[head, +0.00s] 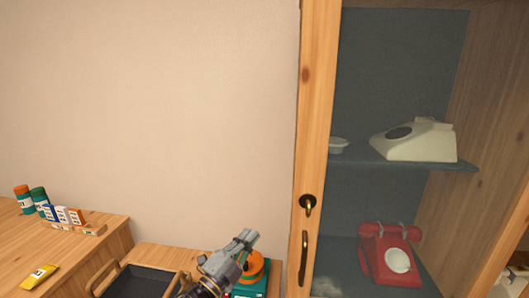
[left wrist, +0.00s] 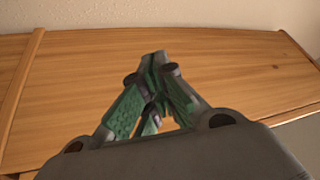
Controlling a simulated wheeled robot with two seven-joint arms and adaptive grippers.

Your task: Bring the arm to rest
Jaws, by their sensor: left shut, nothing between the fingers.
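My left gripper (head: 248,238) is in the lower middle of the head view, pointing up and to the right. It is in front of a green and orange object (head: 257,268), which it partly hides. In the left wrist view the gripper's fingers (left wrist: 153,58) meet at the tips with nothing between them. A bare wooden surface (left wrist: 230,75) lies beyond them. My right gripper is not in view.
A wooden cabinet (head: 319,100) stands at the right, with a cream phone (head: 425,143) on its shelf and a red phone (head: 388,262) below. At the left, a wooden counter (head: 85,250) carries small bottles, boxes and a yellow item (head: 39,276). A dark tray (head: 140,283) sits at bottom.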

